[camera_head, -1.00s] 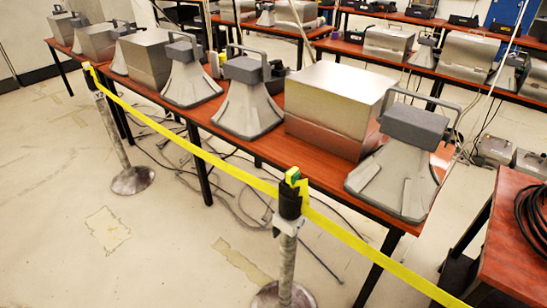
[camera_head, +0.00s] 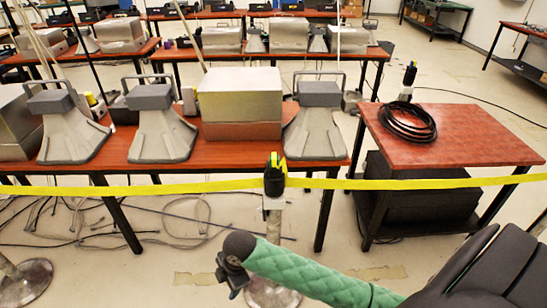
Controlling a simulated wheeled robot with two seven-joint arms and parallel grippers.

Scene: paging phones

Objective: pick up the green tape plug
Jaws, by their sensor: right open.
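The green tape plug (camera_head: 273,160) is a small green piece at the top of the dark head of the near barrier post (camera_head: 275,205), where the yellow tape (camera_head: 400,184) meets it. My right gripper (camera_head: 232,277) is dark and small in this view, at the end of my green-padded arm that comes in from the lower right. It is below and left of the plug, apart from it, and appears empty. Its fingers are hard to make out, but it is open. My left gripper is not in view.
A red-brown table (camera_head: 230,143) behind the tape bears grey horn speakers (camera_head: 163,135) and metal boxes (camera_head: 240,100). A side table (camera_head: 450,140) at right holds coiled black cable (camera_head: 407,122). Another post base (camera_head: 25,282) is at lower left. Loose cables lie underneath.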

